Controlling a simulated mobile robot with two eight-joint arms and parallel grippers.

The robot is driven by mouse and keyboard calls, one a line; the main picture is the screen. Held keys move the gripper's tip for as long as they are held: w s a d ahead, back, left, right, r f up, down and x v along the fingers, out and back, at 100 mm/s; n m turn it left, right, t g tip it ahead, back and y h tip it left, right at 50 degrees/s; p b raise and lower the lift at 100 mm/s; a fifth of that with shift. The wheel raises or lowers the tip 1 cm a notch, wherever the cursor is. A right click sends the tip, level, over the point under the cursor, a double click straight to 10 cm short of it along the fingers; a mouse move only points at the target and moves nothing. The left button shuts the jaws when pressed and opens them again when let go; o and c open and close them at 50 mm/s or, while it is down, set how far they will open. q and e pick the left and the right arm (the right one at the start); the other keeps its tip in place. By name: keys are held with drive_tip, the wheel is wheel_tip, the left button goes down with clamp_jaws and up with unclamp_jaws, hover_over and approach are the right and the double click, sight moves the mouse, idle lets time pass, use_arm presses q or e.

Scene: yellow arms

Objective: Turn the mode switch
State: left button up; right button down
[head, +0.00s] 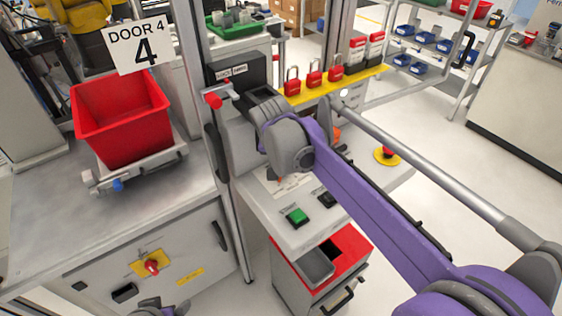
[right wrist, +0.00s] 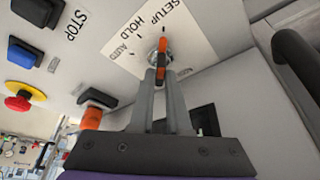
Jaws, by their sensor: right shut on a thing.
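The mode switch (right wrist: 163,48) has an orange handle on a white plate (right wrist: 190,35) lettered SETUP, HOLD and AUTO. A grey and purple part of mine shows at the bottom edge; no left fingers are visible.
A red stop button on yellow (head: 386,155) and a green button (head: 297,216) are on the console. An orange and black control (right wrist: 92,118) sits near my right fingers. A red bin (head: 122,115) stands at left.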

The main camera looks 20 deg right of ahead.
drive_tip(key=c, duration=0.9)
unclamp_jaws()
drive_tip(key=v, duration=1)
drive_tip(key=shift+s+r+p, duration=0.1)
drive_tip(key=shift+r+p, duration=0.2)
drive_tip(key=shift+r, duration=0.1)
